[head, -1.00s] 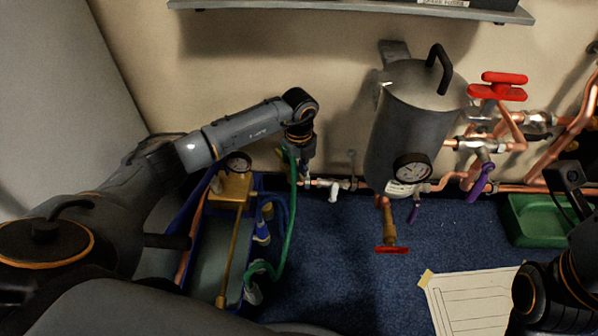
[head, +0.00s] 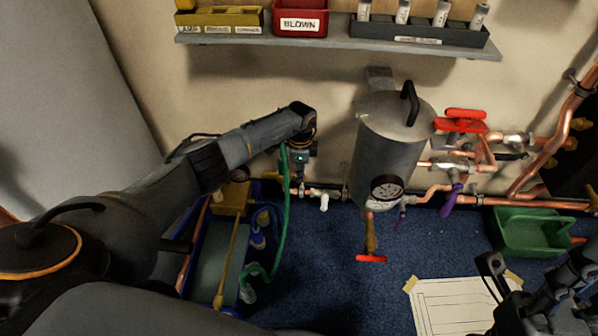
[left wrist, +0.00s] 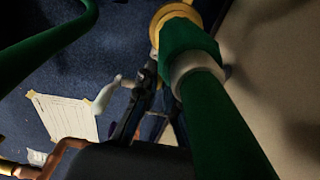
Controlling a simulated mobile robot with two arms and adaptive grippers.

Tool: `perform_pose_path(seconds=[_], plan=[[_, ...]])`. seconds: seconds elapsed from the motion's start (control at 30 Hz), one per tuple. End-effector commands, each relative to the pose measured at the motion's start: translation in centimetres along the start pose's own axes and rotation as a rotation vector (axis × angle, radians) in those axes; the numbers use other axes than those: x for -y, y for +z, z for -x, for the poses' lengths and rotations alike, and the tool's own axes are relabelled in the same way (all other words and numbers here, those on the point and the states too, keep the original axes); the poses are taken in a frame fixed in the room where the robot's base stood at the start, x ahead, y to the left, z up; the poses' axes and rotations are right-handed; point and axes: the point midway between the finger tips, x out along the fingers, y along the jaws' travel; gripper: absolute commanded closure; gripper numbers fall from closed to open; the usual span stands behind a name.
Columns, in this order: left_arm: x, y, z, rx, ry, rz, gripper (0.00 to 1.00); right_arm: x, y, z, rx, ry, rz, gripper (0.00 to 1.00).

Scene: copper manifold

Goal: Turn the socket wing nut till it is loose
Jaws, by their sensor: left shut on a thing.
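My left gripper (head: 299,182) is at the wall pipe, left of a small white valve (head: 323,200). In the left wrist view its dark fingers (left wrist: 150,108) are close together beside a green hose (left wrist: 205,100) with a pale collar and a brass ring (left wrist: 172,18). The socket wing nut is hidden between the fingers; its shape and angle cannot be made out. In the head view the green hose (head: 286,205) hangs beside the gripper. Part of my right gripper (head: 492,264) shows at the lower right; its fingers are unclear.
A grey vessel (head: 388,150) with a gauge (head: 386,190) stands right of my left gripper. A red-handled valve (head: 461,121) and copper pipes lie beyond. A blue crate (head: 190,270) is below left, a green tray (head: 530,235) at right. A shelf (head: 330,40) runs above.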

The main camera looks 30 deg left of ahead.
Motion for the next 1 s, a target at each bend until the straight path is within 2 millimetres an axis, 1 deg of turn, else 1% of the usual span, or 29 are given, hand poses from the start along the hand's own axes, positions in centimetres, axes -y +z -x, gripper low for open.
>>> perform_pose_path(seconds=[0.03, 0.1, 0.3, 0.5, 0.73, 1.0], plan=[[0.3, 0.0, 0.3, -0.001, 0.0, 0.047, 1.0, 0.0, -0.1, -0.5, -0.002, -0.001, 0.0, 0.6], [0.6, 0.0, 0.2, -0.001, -0.001, 0.109, 1.0, 0.0, -0.1, -0.7, -0.003, -0.001, 0.0, 0.6], [1.4, 0.1, 0.1, -0.002, -0.002, 0.269, 1.0, 0.0, -0.2, -0.9, -0.004, -0.001, 0.0, 0.6], [2.0, 0.3, 0.1, -0.002, -0.002, 0.386, 1.0, 0.0, -0.2, -1.0, -0.003, -0.002, 0.0, 0.6], [2.4, 0.5, 0.1, -0.002, -0.003, 0.461, 1.0, 0.0, -0.2, -1.0, -0.003, -0.002, 0.0, 0.6], [2.5, 0.6, 0.1, -0.002, -0.005, 0.487, 1.0, 0.0, -0.2, -1.0, -0.003, -0.001, 0.0, 0.6]])
